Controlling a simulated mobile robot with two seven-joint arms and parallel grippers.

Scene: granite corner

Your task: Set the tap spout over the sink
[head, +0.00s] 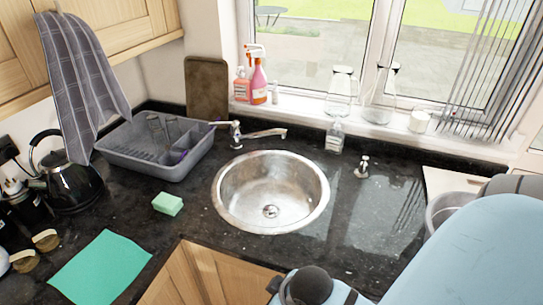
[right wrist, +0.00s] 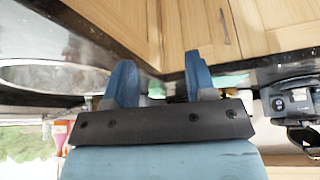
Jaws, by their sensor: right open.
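The metal tap (head: 236,134) stands on the dark worktop behind the round steel sink (head: 222,190). Its spout (head: 265,134) points right, along the sink's back edge, and its tip appears behind the rim rather than above the bowl. A lever reaches left from the tap's top. The sink looks empty, with a drain in its floor. It also shows at the left in the right wrist view (right wrist: 50,78). My right gripper (right wrist: 160,80) is open, with two blue fingers apart and nothing between them; it is clear of the tap. My left gripper is out of view.
A grey dish rack (head: 170,165) stands left of the tap. A green sponge (head: 168,204) and green cloth (head: 103,268) lie left of the sink. Bottles and glass jars line the windowsill. A small dispenser (head: 362,168) is right of the sink. Wooden cupboards (head: 215,275) are below.

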